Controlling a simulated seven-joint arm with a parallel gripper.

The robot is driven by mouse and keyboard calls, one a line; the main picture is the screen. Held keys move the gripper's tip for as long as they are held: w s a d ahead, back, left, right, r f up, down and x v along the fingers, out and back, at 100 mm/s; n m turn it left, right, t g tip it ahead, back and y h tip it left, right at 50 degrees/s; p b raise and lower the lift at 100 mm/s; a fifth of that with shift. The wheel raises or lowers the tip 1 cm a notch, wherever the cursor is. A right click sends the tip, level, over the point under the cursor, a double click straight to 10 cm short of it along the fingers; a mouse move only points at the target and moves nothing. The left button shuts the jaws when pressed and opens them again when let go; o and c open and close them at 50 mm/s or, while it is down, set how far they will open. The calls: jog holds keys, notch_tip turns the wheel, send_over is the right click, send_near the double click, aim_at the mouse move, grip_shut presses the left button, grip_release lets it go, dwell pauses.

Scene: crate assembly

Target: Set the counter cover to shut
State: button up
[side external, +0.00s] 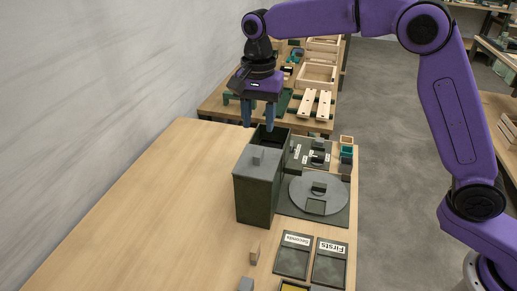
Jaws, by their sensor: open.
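A tall dark green box (257,200) stands on the wooden table. A grey cover (256,164) with a small raised grip lies over the near part of its top. The far part of the top is uncovered and shows a dark opening (271,137). I take this grey piece as the counter cover, but no label on it shows. My gripper (258,126) points down with its blue fingers apart and empty. In the picture it is just above the far end of the box; its exact height and any contact cannot be told.
Right of the box are a round grey disc (318,193) on a dark plate and a panel with small labels (312,153). Trays marked Seconds (292,262) and Firsts (330,267) lie in front, near small blocks (255,250). The table's left (150,210) is clear.

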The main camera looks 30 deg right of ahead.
aim_at(259, 152)
notch_tip(259, 152, down, 9)
dwell(0.4)
grip_shut()
